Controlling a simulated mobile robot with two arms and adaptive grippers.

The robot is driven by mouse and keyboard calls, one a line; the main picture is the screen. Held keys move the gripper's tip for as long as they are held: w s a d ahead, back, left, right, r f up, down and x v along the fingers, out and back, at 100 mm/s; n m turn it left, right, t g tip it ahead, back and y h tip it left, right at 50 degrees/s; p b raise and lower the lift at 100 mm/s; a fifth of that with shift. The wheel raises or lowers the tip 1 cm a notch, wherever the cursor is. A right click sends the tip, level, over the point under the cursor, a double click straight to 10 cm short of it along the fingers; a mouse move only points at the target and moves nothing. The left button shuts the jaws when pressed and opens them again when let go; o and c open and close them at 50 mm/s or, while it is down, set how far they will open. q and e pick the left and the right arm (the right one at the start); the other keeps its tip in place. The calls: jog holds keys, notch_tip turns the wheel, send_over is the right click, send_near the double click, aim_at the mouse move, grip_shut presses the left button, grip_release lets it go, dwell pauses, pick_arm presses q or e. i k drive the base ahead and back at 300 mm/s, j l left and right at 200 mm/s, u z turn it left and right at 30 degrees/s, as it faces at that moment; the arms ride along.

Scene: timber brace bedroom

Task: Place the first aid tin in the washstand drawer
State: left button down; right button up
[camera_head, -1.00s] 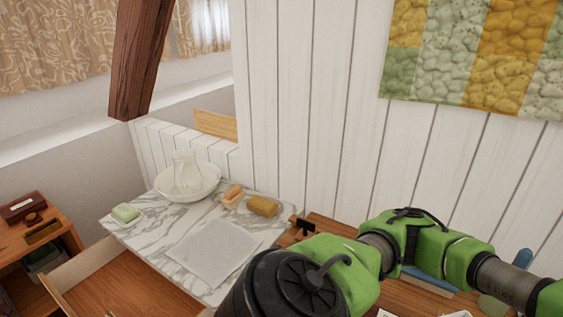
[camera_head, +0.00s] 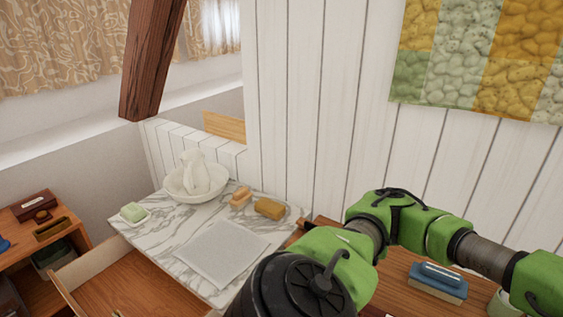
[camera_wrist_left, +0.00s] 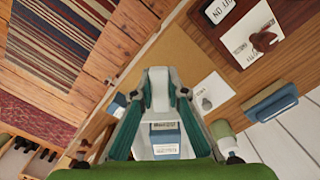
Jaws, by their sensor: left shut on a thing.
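The open washstand drawer (camera_head: 130,287) shows at lower left in the head view, its visible floor bare. In the left wrist view my left gripper (camera_wrist_left: 156,92) has its fingers drawn together. A blue and white labelled box, apparently the first aid tin (camera_wrist_left: 165,139), shows between the fingers. Its label is too small to read, and the fingers hide its sides. The left gripper is outside the head view, where a green arm of mine crosses at lower right. My right gripper is in neither view.
The washstand's marble top (camera_head: 160,228) bears a basin with a jug (camera_head: 195,180), a soap dish (camera_head: 135,212), a brush (camera_head: 269,208) and a folded cloth (camera_head: 222,253). A desk at right holds a blue blotter (camera_head: 438,280). A shelf (camera_head: 60,244) stands left of the drawer.

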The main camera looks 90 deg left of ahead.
aim_at(135, 290)
jog(key=k, duration=0.95)
jog(key=k+u, duration=0.1)
jog(key=u, duration=0.25)
jog(key=k+u, duration=0.1)
jog(key=u, duration=0.25)
jog(key=k+j+u, duration=0.1)
jog(key=u, duration=0.25)
jog(key=i+u, duration=0.1)
jog(key=u, duration=0.3)
jog(key=j+u, duration=0.1)
jog(key=u, duration=0.3)
jog(key=i+u, duration=0.15)
jog(key=u, duration=0.25)
jog(key=i+l, duration=0.15)
jog(key=i, duration=0.25)
